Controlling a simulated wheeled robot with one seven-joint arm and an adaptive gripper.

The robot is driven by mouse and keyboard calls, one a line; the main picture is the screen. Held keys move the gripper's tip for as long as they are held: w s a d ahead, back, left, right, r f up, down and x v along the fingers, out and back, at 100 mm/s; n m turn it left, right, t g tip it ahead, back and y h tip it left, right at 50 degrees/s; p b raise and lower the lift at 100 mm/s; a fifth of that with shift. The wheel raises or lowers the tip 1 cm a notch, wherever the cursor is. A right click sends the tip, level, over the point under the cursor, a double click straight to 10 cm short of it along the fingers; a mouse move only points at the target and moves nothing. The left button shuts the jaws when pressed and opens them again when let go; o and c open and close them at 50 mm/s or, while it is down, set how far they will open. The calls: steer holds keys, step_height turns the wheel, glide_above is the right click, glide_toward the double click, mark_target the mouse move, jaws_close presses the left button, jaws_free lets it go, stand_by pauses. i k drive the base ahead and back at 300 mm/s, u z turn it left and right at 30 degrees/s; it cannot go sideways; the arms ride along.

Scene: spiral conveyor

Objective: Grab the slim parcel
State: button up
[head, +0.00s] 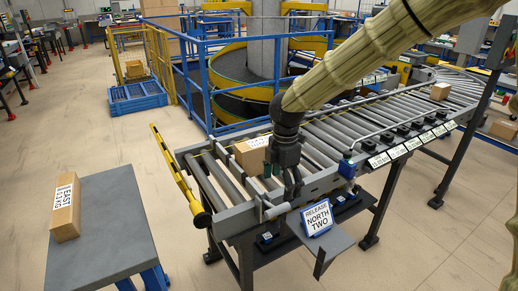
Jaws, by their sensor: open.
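A slim, long brown parcel (65,210) with a white label, on which EAST can be read, lies on the grey table (110,235) at the lower left. A second brown box (252,153) with a white label is on the near end of the roller conveyor (330,150). My gripper (284,194) points down over the conveyor's front edge, just right of and in front of that box. It is open, with nothing seen between its fingers. It partly hides the box's right side; I cannot tell whether they touch. The slim parcel is far to its left.
A sign reading RELEASE NORTH TWO (317,217) stands at the conveyor's front. A yellow bar (177,168) sticks up at its left end. Another box (440,91) is farther along the rollers. Blue railings (205,95) surround the spiral behind. Floor between table and conveyor is clear.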

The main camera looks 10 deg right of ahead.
mark_target(249, 155)
steer(key=i, duration=1.05)
